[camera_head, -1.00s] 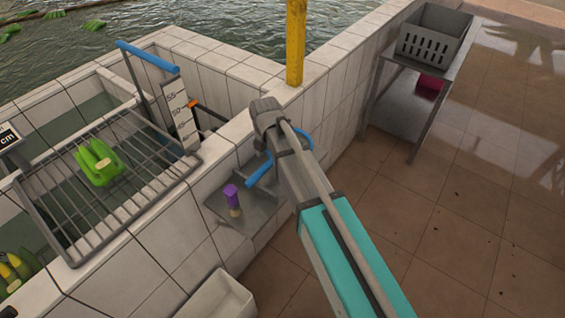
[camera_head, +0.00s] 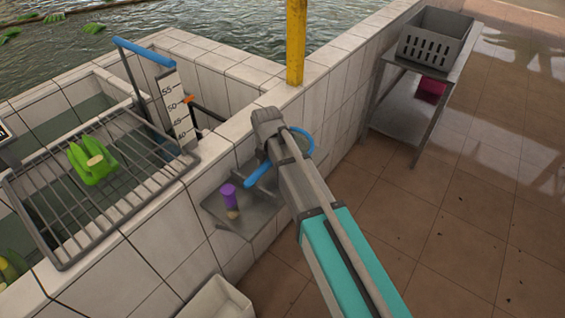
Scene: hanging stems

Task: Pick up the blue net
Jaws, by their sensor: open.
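The blue net shows as a blue handle (camera_head: 257,175) and a blue hoop (camera_head: 302,143) on either side of my arm, above the small grey shelf on the tiled wall. My arm hides its middle, and its mesh cannot be made out. My gripper (camera_head: 266,174) is open, close to the blue handle and mostly hidden by my own arm. I cannot tell whether it touches the handle.
A purple-topped object (camera_head: 229,195) stands on the grey shelf (camera_head: 238,219). A wire rack (camera_head: 60,217) with green bananas (camera_head: 91,163) is at left. A yellow post (camera_head: 296,45) rises behind. A grey crate (camera_head: 434,36) sits on a table. The floor at right is clear.

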